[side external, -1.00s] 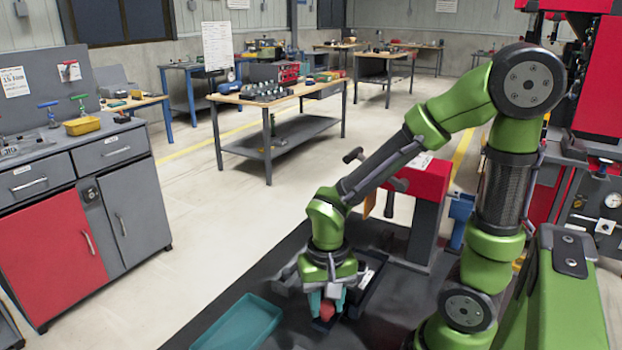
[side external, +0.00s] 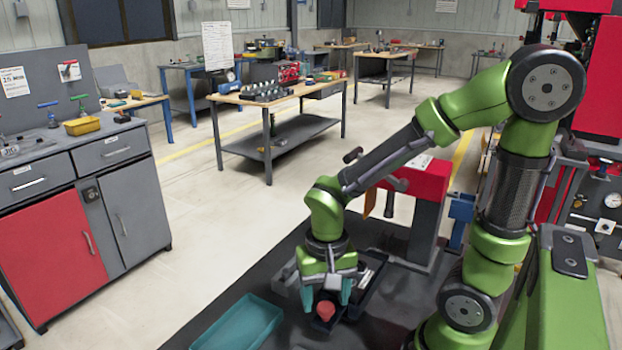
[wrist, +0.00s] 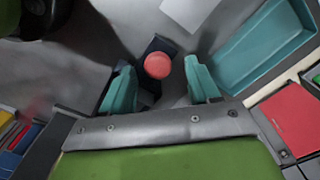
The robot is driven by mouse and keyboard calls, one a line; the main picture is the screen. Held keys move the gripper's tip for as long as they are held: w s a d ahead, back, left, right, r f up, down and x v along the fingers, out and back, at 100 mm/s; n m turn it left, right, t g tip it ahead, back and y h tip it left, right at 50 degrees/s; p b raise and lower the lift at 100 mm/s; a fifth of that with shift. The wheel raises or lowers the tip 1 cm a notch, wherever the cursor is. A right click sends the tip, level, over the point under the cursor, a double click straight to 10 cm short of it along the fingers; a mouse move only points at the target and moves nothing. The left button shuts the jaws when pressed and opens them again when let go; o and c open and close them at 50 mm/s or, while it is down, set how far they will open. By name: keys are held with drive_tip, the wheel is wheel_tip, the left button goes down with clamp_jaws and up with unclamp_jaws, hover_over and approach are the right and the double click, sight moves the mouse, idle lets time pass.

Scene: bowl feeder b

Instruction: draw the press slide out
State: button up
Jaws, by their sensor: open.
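A round red knob (side external: 325,311) stands low on a dark part (wrist: 160,43), which I take to be the press slide. The knob also shows in the wrist view (wrist: 157,66). My gripper (side external: 327,296) points down over it with its teal fingers apart. In the wrist view my gripper (wrist: 162,88) has one finger on each side of the knob, with gaps between. The fingers do not touch the knob there. Much of the slide is hidden or too dark to make out.
A teal tray (side external: 275,318) lies left of the knob on the dark mat (side external: 215,318). A dark bin (side external: 372,296) with pale pieces stands close on the right. A red-topped stand (side external: 432,182) with handles is behind the arm.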

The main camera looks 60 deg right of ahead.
wheel_tip(320, 180, up, 15)
idle(0.5)
drive_tip(key=n+t, duration=0.1)
drive_tip(key=t, duration=0.1)
drive_tip(key=n+t+y, duration=0.1)
drive_tip(key=n+t, duration=0.1)
drive_tip(key=n+t+y, duration=0.1)
drive_tip(key=n+t, duration=0.1)
drive_tip(key=t, duration=0.1)
drive_tip(key=shift+w+f, duration=0.2)
drive_tip(key=shift+w, duration=0.1)
